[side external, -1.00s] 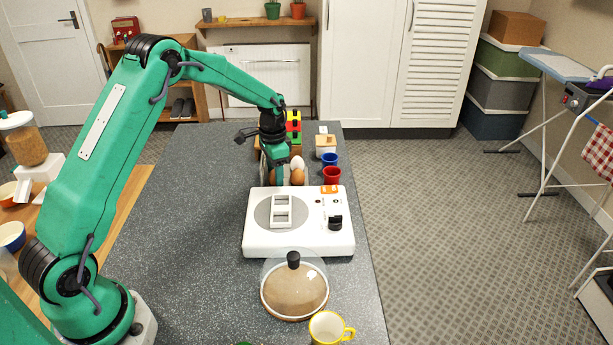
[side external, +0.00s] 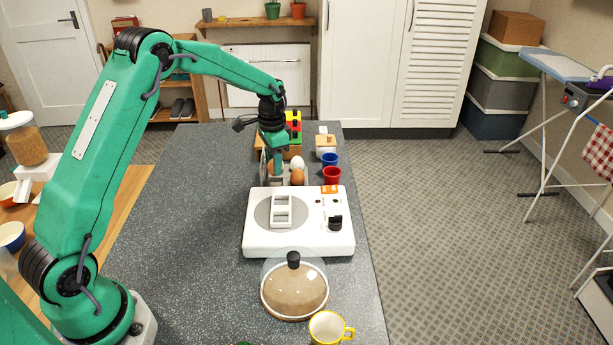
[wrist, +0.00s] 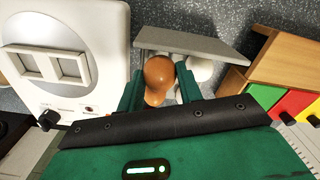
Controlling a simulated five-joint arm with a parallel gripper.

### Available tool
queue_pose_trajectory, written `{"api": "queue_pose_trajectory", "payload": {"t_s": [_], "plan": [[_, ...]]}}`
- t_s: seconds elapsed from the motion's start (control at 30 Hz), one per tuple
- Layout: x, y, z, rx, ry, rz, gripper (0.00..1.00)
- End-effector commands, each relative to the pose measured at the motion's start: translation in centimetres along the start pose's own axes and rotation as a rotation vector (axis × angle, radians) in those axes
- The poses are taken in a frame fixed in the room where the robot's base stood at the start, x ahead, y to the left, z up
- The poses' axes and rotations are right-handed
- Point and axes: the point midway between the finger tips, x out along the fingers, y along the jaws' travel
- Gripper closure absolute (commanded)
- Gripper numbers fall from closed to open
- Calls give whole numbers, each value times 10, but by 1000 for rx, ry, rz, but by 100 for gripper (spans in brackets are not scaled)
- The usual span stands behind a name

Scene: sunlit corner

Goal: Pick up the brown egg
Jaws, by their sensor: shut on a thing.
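My gripper (wrist: 160,88) is shut on a brown egg (wrist: 158,76) in the wrist view, with one green finger on either side of it. A white egg (wrist: 200,69) lies just beyond the right finger, partly hidden. In the side view my gripper (side external: 277,176) points down behind the white appliance. A brown egg shape (side external: 298,177) and a white egg (side external: 298,163) show just right of the fingers there. The fingers hide part of what is between them, and I cannot tell whether the held egg is clear of the counter.
The white appliance (side external: 300,245) stands close in front of the gripper. A grey panel (wrist: 195,42) is close to the eggs. A wooden box with coloured fronts (wrist: 262,65) stands behind, and red (side external: 332,175) and blue (side external: 330,159) cups stand to the right. The counter's left side is clear.

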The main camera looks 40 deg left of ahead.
Motion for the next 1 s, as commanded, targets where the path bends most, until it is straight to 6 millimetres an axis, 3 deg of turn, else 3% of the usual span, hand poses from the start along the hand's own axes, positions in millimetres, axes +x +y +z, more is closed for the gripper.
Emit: {"api": "queue_pose_trajectory", "payload": {"t_s": [0.03,0.6,1.0], "plan": [[-10,0,-1,1,3,-2,73],[-64,96,-7,3,2,-1,73],[-76,117,-8,0,0,0,73]]}}
